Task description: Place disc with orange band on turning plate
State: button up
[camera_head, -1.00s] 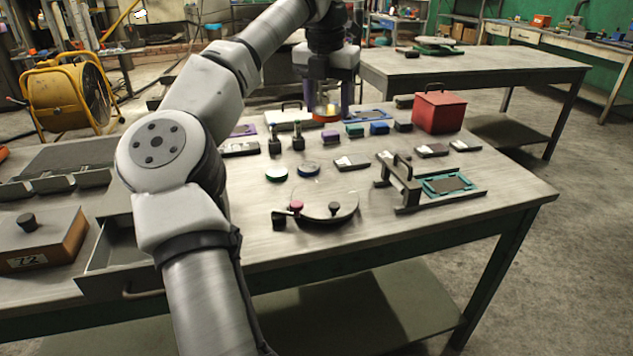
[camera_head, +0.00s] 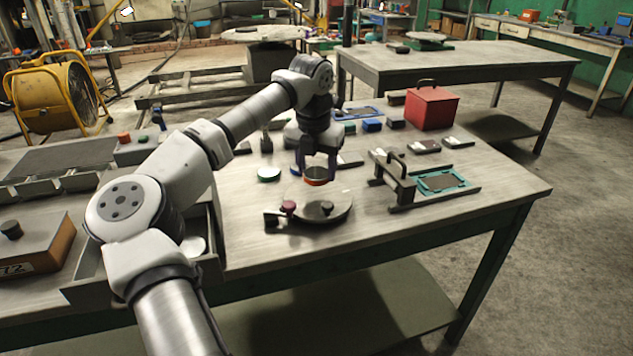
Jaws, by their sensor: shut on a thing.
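The disc with the orange band (camera_head: 316,177) is in my gripper (camera_head: 317,176), low over the back part of the turning plate. My gripper points down and is shut on the disc. The turning plate (camera_head: 325,211) is a round metal plate near the front middle of the table, with a dark knob (camera_head: 327,207) on it and a purple-red knob (camera_head: 289,207) at its left side. From this view I cannot tell whether the disc touches the plate.
A disc with a green band (camera_head: 268,174) lies left of the plate. A dark upright fixture with a handle (camera_head: 393,180) and a teal frame (camera_head: 442,181) stand to the right. A red box (camera_head: 431,108) stands behind. An open drawer (camera_head: 150,255) juts out at the left.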

aim_at(316, 174)
jog(key=shift+f, duration=2.1)
jog(key=shift+f, duration=0.1)
jog(key=o, duration=1.2)
jog(key=r, duration=0.4)
jog(key=s+r, duration=0.1)
jog(key=r, duration=0.7)
jog(key=shift+s+a, duration=0.15)
jog(key=shift+a, duration=0.1)
